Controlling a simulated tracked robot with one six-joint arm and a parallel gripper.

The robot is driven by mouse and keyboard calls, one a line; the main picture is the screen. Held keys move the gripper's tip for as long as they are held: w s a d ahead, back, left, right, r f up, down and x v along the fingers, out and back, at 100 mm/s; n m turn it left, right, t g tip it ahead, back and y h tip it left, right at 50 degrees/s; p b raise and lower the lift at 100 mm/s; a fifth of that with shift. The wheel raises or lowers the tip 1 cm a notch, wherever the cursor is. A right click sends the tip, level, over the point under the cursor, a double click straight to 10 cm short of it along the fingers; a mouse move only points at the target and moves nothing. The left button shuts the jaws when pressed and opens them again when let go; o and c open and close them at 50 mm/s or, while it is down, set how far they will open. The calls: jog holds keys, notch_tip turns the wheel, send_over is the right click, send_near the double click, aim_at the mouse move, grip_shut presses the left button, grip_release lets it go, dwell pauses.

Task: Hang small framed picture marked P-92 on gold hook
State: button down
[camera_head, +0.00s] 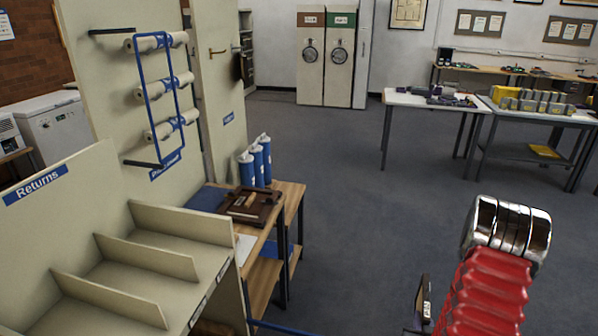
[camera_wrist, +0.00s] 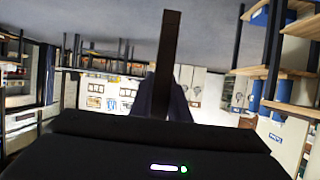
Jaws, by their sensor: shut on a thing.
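My gripper (camera_wrist: 166,100) is shut on a thin dark framed picture (camera_wrist: 172,45), seen edge-on in the wrist view as an upright dark bar. In the head view the picture (camera_head: 424,298) shows as a narrow dark slab with a small pale label, left of my red arm sleeve. The label is too small to read as P-92. A gold-coloured hook (camera_head: 218,51) is on the cream panel (camera_head: 215,85) at the upper left, well apart from the picture. A dark object (camera_head: 243,67) is near that panel's right edge.
A wooden shelf bench (camera_head: 290,190) with blue-and-white canisters (camera_head: 257,162) and a brown tray-like object (camera_head: 250,205) stands below the panel. A Returns rack (camera_head: 150,265) fills the lower left. Tables (camera_head: 435,100) stand at the right. The grey floor (camera_head: 330,150) between is clear.

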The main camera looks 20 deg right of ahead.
jog(key=w+a+r+n+t+y, duration=0.1)
jog(key=w+a+r+n, duration=0.1)
jog(key=w+a+r, duration=0.7)
jog(key=w+a+r+n+y, duration=0.2)
jog(key=w+a+r, duration=0.2)
jog(key=a, duration=0.5)
jog(key=w+a+r+n+t+y, duration=0.1)
jog(key=w+a+r, duration=0.3)
jog(key=a, duration=0.6)
jog(key=w+a+r+n+t+y, duration=0.1)
jog(key=w+a+r+y, duration=0.3)
jog(key=a, duration=0.6)
jog(key=shift+w+r+n, duration=0.6)
jog(key=shift+r+n, duration=0.05)
jog(key=shift+n, duration=0.15)
notch_tip(320, 180, up, 10)
jog(key=w+m+h, duration=0.2)
jog(key=m+h, duration=0.1)
jog(key=shift+w+g+h, duration=0.25)
jog(key=shift+g+h, duration=0.05)
jog(key=shift+h, duration=0.1)
jog(key=shift+s, duration=0.15)
